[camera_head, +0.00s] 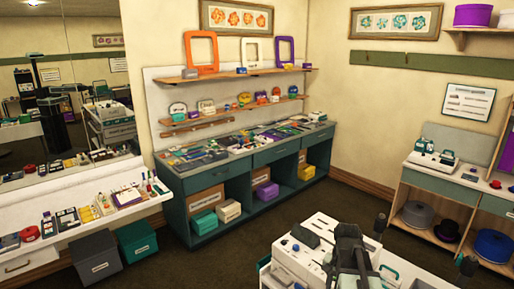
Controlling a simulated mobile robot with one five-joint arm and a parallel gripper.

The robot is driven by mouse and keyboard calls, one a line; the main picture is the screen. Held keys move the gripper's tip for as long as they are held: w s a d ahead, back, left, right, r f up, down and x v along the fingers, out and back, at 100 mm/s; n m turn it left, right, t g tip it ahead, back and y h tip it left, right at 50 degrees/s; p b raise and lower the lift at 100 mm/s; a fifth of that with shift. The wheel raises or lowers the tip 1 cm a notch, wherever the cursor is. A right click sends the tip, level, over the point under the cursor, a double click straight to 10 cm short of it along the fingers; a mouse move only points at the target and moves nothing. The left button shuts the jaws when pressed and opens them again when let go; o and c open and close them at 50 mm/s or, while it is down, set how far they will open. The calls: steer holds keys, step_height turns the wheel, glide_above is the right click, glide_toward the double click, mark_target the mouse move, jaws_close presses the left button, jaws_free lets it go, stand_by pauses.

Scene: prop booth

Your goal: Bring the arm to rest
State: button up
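Dark arm parts, which look like mine, show at the bottom centre of the head view, in front of a white trolley top (300,243). My gripper (347,262) seems to be at the lower end of these parts, but its fingers blend into the dark links. I cannot tell whether it is open or shut, or whether it touches the trolley. No held object can be made out.
A teal workbench (235,167) with laden shelves stands against the back wall. A white counter (90,222) is at left under a mirror (62,85), and a shelf unit (455,185) at right. Dark floor (262,232) is clear between them.

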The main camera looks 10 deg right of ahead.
steer(key=s+a+n, duration=0.3)
steer(key=a+n, duration=0.6)
steer(key=a, duration=0.9)
step_height(320, 180, down, 10)
steer(key=b, duration=1)
steer(key=shift+w+d, duration=0.25)
steer(key=shift+r, duration=0.1)
